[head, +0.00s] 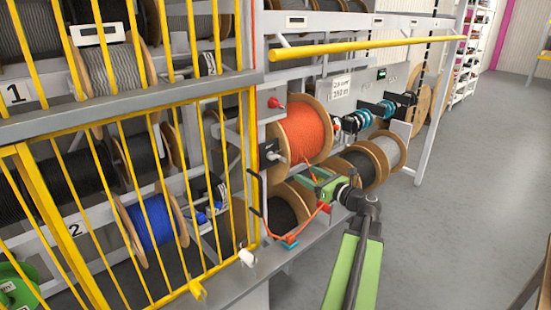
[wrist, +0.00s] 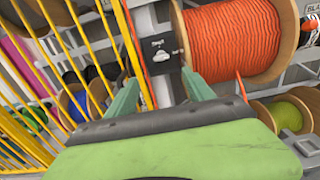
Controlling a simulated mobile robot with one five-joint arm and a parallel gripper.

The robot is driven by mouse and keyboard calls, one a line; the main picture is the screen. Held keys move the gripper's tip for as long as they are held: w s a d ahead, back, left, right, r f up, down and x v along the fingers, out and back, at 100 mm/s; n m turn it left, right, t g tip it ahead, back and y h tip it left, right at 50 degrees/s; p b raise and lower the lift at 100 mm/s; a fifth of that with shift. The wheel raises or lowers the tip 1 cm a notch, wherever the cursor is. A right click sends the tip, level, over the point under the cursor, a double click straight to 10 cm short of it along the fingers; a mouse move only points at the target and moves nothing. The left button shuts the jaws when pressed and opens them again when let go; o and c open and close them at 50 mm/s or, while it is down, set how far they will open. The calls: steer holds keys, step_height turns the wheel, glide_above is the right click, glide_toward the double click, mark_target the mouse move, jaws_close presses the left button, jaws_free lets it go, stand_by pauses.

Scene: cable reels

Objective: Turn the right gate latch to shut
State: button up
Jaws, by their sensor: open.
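A dark latch plate (head: 270,153) with a grey knob is on the rack frame, left of the orange reel. In the wrist view the plate (wrist: 163,52) shows small white lettering and a pale knob, ahead of my fingers. The lettering is too small to read surely, and I cannot tell the knob's setting. The yellow barred gate (head: 140,195) stands left of the plate; its bars also show in the wrist view (wrist: 130,45). My gripper (head: 308,178) is open and empty, below and right of the plate, apart from it. Its two green fingers (wrist: 163,88) point toward the plate.
The orange cable reel (head: 306,130) sits close right of the plate, with black and grey reels below it. A yellow rail (head: 370,46) juts out above. A grey ledge (head: 290,255) runs below the gate. The floor (head: 460,180) at right is clear.

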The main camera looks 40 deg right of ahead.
mark_target(276, 157)
steer(key=w, duration=0.5)
steer(key=w+d, duration=0.1)
steer(key=w, duration=1.1)
steer(key=shift+d, duration=0.15)
